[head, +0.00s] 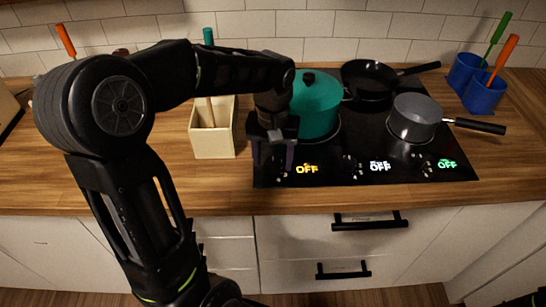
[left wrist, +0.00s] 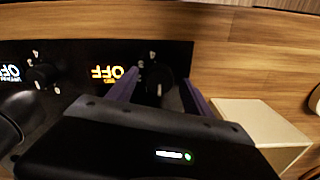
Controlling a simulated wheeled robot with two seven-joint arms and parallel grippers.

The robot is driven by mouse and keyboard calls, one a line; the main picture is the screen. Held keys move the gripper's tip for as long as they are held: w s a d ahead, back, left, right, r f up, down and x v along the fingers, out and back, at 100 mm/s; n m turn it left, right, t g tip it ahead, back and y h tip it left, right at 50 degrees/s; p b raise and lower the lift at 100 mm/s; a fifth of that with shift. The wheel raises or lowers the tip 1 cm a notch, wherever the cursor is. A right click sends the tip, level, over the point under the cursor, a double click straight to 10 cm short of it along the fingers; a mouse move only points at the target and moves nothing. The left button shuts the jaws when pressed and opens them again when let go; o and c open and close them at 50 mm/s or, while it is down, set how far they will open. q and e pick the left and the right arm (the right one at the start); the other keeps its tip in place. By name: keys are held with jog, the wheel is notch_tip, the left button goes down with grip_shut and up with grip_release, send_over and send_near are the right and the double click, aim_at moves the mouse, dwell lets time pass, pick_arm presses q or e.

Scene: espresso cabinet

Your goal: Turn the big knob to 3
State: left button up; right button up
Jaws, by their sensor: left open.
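A black cooktop (head: 333,176) has several dark knobs along its front. The displays read OFF in orange (head: 307,169), white (head: 380,166) and green (head: 447,163). My left gripper (head: 272,162) is open over the front left corner of the cooktop. In the left wrist view, its purple fingers (left wrist: 160,92) stand on either side of a round black knob (left wrist: 160,80) beside the orange OFF display. I cannot tell whether they touch it. The gripper body hides part of that knob. Another knob (left wrist: 42,75) shows farther left in the wrist view. My right gripper is not in view.
A teal pot (head: 318,108) stands close behind my left gripper. A black pan (head: 368,82) and a grey saucepan (head: 415,117) stand on the cooktop. A cream utensil box (head: 213,142) is just left of the gripper. Blue utensil holders (head: 484,97) stand at the right.

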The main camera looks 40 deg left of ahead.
pick_arm(q)
grip_shut()
dwell(0.7)
